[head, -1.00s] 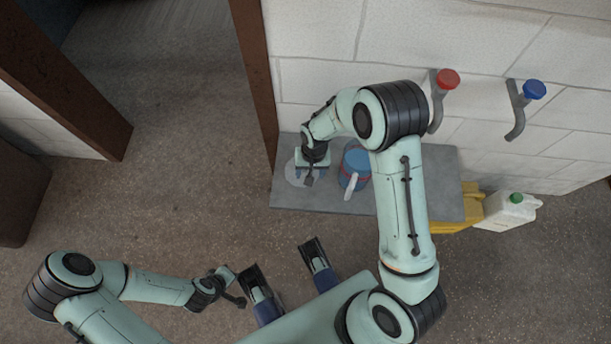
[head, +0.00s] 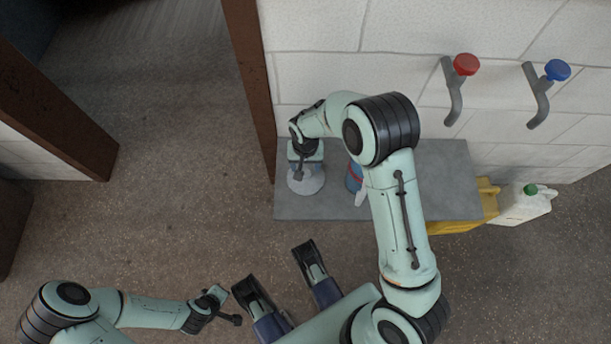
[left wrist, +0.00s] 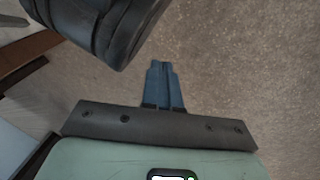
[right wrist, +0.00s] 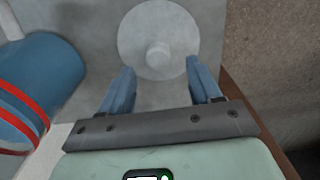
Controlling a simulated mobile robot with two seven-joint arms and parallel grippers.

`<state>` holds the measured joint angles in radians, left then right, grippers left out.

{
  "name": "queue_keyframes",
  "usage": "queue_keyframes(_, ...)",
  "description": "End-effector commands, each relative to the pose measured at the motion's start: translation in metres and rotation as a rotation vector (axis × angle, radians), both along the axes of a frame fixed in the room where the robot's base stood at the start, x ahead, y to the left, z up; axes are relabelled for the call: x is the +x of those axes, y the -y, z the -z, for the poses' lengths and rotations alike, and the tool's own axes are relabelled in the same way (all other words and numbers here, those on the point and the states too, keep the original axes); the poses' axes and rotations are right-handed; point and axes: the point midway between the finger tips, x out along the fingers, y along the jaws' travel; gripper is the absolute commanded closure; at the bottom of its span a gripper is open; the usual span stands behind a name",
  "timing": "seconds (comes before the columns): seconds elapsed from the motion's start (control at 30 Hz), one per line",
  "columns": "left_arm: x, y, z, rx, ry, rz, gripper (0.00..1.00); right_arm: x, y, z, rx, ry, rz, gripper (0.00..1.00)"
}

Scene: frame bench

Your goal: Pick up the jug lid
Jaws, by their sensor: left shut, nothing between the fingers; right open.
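The jug lid is a pale round disc with a small knob, lying flat on the grey bench (head: 420,205). It shows in the head view (head: 308,186) and in the right wrist view (right wrist: 158,45). My right gripper (right wrist: 160,70) is open and empty, with the lid's knob centred beyond its fingertips; I cannot tell the exact gap. In the head view the right gripper (head: 304,168) partly covers the lid. The blue jug with red bands (right wrist: 45,70) stands beside the lid, partly hidden by my right arm in the head view. My left gripper (left wrist: 164,85) is shut and empty, away from the bench.
A red-knobbed hook (head: 462,80) and a blue-knobbed hook (head: 546,90) are on the block wall behind the bench. A yellow object (head: 487,200) and a white canister with a green cap (head: 520,207) are at the bench's right end. A brown post (head: 250,90) is at its left.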

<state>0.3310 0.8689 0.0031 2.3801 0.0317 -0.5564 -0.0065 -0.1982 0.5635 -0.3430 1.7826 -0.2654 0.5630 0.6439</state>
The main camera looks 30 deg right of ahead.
Motion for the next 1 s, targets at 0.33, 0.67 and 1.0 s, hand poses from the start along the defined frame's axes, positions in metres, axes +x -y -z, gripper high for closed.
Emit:
queue_keyframes(0.33,-0.036,-0.005,0.031,-0.006,-0.121,-0.009,1.0,-0.004,0.0,0.046,0.0,-0.001,0.0,0.37)
queue_keyframes(0.67,-0.037,-0.005,0.03,-0.007,-0.123,-0.009,1.0,-0.004,0.0,0.046,0.0,0.0,0.0,0.76)
queue_keyframes(1.0,-0.036,-0.005,0.029,-0.007,-0.121,-0.009,1.0,-0.004,0.0,0.045,0.0,0.0,0.0,1.0)
